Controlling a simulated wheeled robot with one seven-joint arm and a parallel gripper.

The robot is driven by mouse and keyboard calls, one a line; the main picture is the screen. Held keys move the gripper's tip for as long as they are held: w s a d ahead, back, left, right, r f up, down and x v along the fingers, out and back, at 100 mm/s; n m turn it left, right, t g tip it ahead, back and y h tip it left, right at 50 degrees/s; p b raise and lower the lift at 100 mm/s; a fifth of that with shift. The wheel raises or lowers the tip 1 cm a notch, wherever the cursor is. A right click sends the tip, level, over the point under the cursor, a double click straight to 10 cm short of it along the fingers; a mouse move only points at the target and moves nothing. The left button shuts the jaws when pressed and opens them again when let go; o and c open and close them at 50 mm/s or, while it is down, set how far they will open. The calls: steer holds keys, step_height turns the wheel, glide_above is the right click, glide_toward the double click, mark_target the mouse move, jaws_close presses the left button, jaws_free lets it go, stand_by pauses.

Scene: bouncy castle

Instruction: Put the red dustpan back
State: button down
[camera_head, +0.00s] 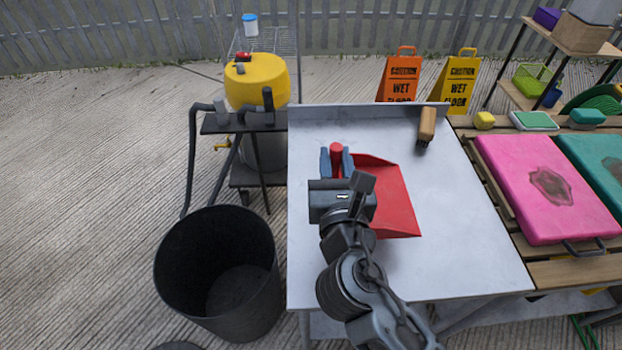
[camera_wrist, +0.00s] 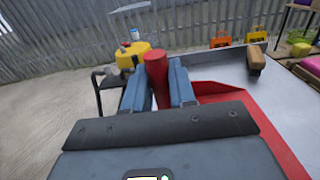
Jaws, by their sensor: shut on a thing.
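The red dustpan (camera_head: 397,197) is over the left part of the grey metal table (camera_head: 455,240), its wide pan opening toward the lower right. My gripper (camera_head: 337,160) is shut on the dustpan's red handle, whose rounded end shows between the two blue-grey fingers. In the wrist view the handle (camera_wrist: 156,72) stands between the fingertips (camera_wrist: 158,88), and part of the red pan (camera_wrist: 262,125) shows to the right behind my gripper. My gripper and arm hide the pan's left part. I cannot tell whether the pan touches the tabletop.
A wooden-handled brush (camera_head: 426,124) lies at the table's back edge. A black bin (camera_head: 218,270) stands on the floor at left, by a yellow-topped vacuum (camera_head: 257,80) and a dark cart. Pink (camera_head: 545,185) and green pads lie on the wooden bench at right.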

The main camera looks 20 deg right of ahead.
steer(key=w+a+f+b, duration=0.1)
steer(key=w+a+f, duration=0.3)
steer(key=f, duration=0.4)
steer(key=shift+w+b, duration=0.35)
steer(key=shift+w, duration=0.4)
steer(key=shift+f, duration=0.15)
steer(key=c, duration=0.9)
jaws_free()
steer(key=b+v, duration=0.1)
steer(key=v, duration=1.1)
